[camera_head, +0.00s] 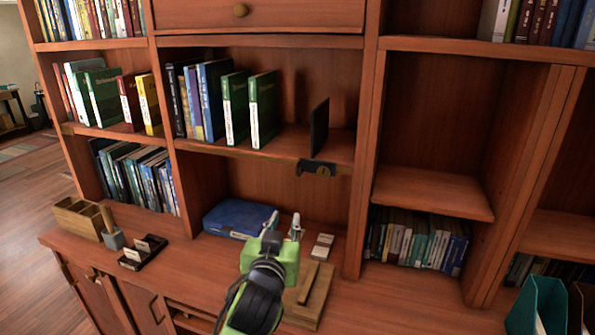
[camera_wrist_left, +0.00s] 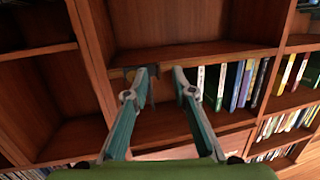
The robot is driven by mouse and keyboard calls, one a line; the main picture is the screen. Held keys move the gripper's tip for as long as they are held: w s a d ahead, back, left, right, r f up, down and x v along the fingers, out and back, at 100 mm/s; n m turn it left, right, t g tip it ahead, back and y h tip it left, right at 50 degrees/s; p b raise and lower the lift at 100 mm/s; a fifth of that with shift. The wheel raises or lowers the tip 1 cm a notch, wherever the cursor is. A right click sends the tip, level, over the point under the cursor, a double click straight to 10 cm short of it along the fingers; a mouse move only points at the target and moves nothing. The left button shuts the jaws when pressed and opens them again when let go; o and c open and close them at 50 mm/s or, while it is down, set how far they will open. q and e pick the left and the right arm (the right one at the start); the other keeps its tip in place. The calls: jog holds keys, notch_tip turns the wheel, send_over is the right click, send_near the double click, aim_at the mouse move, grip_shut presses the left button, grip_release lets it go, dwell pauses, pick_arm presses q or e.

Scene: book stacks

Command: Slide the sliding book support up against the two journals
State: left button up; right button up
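The sliding book support is a thin dark upright plate (camera_head: 319,127) with a dark bracket (camera_head: 316,168) at the shelf's front edge. It stands on the middle shelf to the right of two upright green journals (camera_head: 235,108) (camera_head: 263,108), with a clear gap between. My left gripper (camera_head: 284,222) is open and empty, below that shelf and over the desk. In the left wrist view, which is turned over, my left gripper (camera_wrist_left: 161,74) shows its fingers apart, with the support (camera_wrist_left: 151,94) beside one finger and a journal (camera_wrist_left: 220,85) beyond the other. My right gripper is not in view.
Several other books (camera_head: 200,100) stand left of the journals. On the desk are a blue case (camera_head: 237,217), a wooden block (camera_head: 312,295), a card holder (camera_head: 143,252) and a wooden organizer (camera_head: 78,218). An upright divider (camera_head: 364,150) bounds the bay on the right.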

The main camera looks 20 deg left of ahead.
aim_at(298, 171)
pick_arm(q)
notch_tip(298, 171, up, 5)
jog(key=w+t, duration=0.1)
jog(key=w, duration=0.1)
jog(key=w+p, duration=0.1)
jog(key=w, duration=0.3)
jog(key=w+a+p, duration=0.1)
jog(key=w, duration=0.3)
jog(key=w+p, duration=0.1)
jog(key=w, duration=0.3)
jog(key=shift+a+p, duration=0.25)
jog(key=shift+p, duration=0.15)
jog(key=shift+w+a+f, duration=0.1)
jog(key=shift+w, duration=0.5)
grip_shut()
